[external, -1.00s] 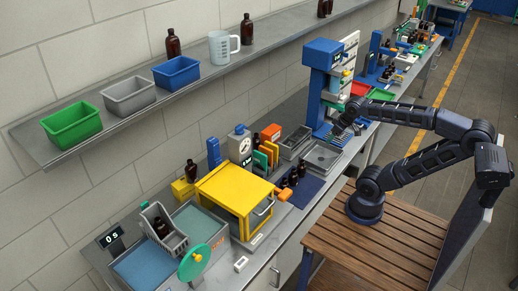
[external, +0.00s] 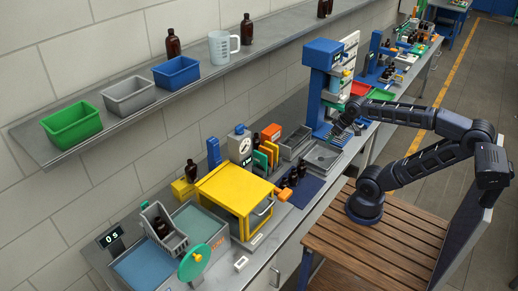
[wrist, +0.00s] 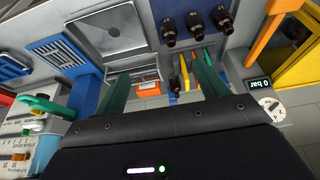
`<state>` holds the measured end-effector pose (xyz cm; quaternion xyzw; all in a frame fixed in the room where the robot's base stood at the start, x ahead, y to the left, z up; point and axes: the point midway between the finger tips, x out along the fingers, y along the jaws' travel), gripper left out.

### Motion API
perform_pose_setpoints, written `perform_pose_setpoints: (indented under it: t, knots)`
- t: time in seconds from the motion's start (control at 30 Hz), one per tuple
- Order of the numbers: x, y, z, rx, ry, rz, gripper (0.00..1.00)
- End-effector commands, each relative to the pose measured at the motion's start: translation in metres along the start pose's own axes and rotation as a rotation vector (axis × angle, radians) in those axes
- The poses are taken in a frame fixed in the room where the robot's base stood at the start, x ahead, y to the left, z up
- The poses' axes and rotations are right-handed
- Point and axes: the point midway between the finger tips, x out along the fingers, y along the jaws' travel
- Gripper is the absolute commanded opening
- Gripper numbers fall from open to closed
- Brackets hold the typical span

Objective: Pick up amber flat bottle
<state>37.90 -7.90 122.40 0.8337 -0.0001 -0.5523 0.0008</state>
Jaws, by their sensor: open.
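Several dark amber bottles are in view, and I cannot tell which one is the flat bottle. Three stand in a row on a dark blue mat (external: 306,191) on the bench; in the wrist view they are a left bottle (wrist: 168,30), a middle bottle (wrist: 195,26) and a right bottle (wrist: 222,19). The same group (external: 293,177) shows small in the external view. My gripper (external: 340,127) is over the bench by the steel sink, right of the mat. In the wrist view my gripper (wrist: 158,68) has its two green fingers spread, with nothing held.
A steel sink (external: 322,157) lies beside the mat. A yellow box (external: 222,190) stands left of the mat, with coloured upright plates (external: 266,155) behind. More bottles stand on the wall shelf (external: 205,88).

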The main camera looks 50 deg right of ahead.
Motion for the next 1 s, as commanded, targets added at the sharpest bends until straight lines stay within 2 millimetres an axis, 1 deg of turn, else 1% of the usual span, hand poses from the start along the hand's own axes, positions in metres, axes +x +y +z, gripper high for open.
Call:
perform_pose_setpoints:
  t: [0.13, 0.2, 0.27, 0.43, 0.47, 0.67, 0.77, 0.87, 1.0]
  knots:
    - [-0.001, 0.000, 0.000, 0.000, 0.000, 0.000, 0.73]
    - [-0.005, 0.000, -0.003, 0.000, 0.002, 0.000, 0.73]
    - [-0.014, 0.000, -0.007, 0.000, 0.004, 0.000, 0.73]
    - [-0.051, 0.000, -0.023, 0.000, 0.004, 0.000, 0.73]
    - [-0.049, -0.001, -0.028, -0.001, 0.000, 0.000, 0.73]
    - [-0.052, -0.008, -0.061, -0.001, 0.000, 0.004, 0.73]
    - [-0.053, -0.013, -0.082, 0.001, 0.001, 0.007, 0.73]
    - [-0.054, -0.020, -0.109, 0.002, 0.004, 0.010, 0.73]
    - [-0.053, -0.036, -0.153, 0.003, 0.010, 0.015, 0.73]
